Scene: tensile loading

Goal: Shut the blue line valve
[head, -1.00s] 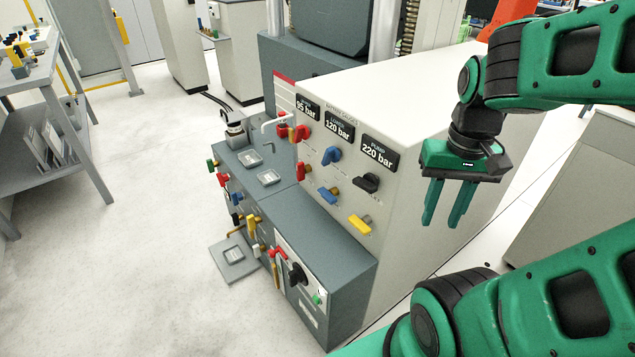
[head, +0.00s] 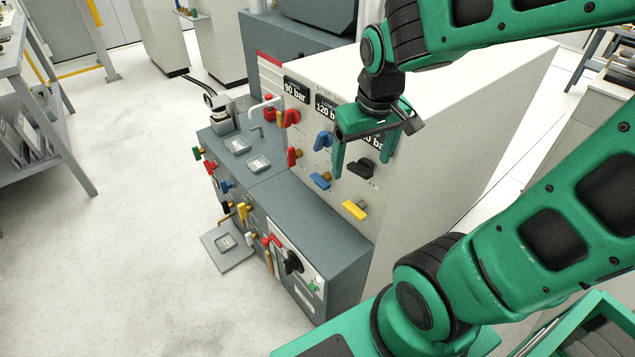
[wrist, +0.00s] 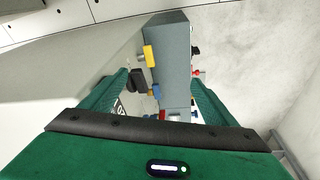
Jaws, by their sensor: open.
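The panel carries an upper blue handle (head: 323,140), tilted, below the 120 bar display, and a lower blue handle (head: 320,181), lying closer to crosswise. Another small blue handle (head: 226,186) is on the bench's side. I cannot tell which one is the blue line valve. My gripper (head: 362,168) is open and empty, fingers pointing down, in front of the panel's right part in the head view. The left finger shows just right of the blue handles. In the wrist view a blue handle (wrist: 155,90) shows between the fingers; the other is hidden or unclear.
A black handle (head: 361,168) and a yellow handle (head: 354,210) are close to the gripper; red handles (head: 291,118) are at the panel's left. The grey lower cabinet (head: 320,225) juts out below the panel. Open floor (head: 120,240) lies left.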

